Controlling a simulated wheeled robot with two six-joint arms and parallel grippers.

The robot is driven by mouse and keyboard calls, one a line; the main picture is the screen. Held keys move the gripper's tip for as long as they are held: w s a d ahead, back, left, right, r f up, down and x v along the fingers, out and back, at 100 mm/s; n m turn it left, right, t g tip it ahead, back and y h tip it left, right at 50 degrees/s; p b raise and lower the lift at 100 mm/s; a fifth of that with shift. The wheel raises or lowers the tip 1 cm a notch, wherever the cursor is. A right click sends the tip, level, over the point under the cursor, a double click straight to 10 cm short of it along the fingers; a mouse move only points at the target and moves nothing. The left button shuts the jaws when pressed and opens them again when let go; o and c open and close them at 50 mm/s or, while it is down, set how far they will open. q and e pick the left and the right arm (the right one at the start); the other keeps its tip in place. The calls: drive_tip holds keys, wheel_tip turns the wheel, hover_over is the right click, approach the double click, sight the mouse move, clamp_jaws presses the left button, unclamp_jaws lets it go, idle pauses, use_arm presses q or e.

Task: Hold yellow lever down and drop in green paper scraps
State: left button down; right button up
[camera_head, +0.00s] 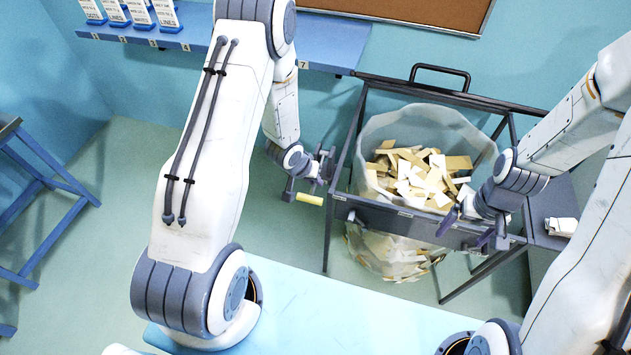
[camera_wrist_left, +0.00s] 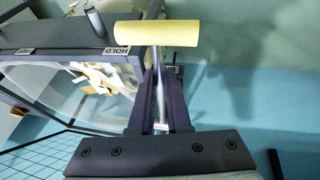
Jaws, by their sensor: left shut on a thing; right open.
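The yellow lever handle (camera_head: 309,199) sticks out at the left side of the bin frame. In the left wrist view, the yellow handle (camera_wrist_left: 158,33) lies across just beyond my left gripper (camera_wrist_left: 160,90), whose fingers are shut on the lever's thin metal rod. My left gripper also shows in the head view (camera_head: 310,178). My right gripper (camera_head: 467,229) is open at the front right rim of the bin frame; I see nothing between its fingers. Scraps (camera_head: 425,178) in the clear bag look tan, cream and white. I cannot make out any green ones.
A dark frame (camera_head: 385,217) holds the clear bag (camera_head: 440,118). A "HOLD" label (camera_wrist_left: 115,50) sits near the lever. A grey side surface (camera_head: 548,205) with a small white item (camera_head: 562,227) stands right. A blue shelf (camera_head: 325,40) runs along the wall behind.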

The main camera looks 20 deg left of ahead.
use_arm(q)
drive_tip(key=shift+w+a+r, duration=0.15)
drive_tip(key=shift+w+r, duration=0.05)
drive_tip(key=shift+r, duration=0.55)
drive_tip(key=shift+w+a+r, duration=0.1)
drive_tip(key=shift+w+r, duration=0.1)
drive_tip(key=shift+r, duration=0.5)
drive_tip(key=c, duration=0.8)
unclamp_jaws()
drive_tip(key=shift+s, duration=0.1)
drive_tip(key=shift+d, duration=0.1)
drive_tip(key=v, duration=1.2)
drive_tip(key=shift+s, duration=0.1)
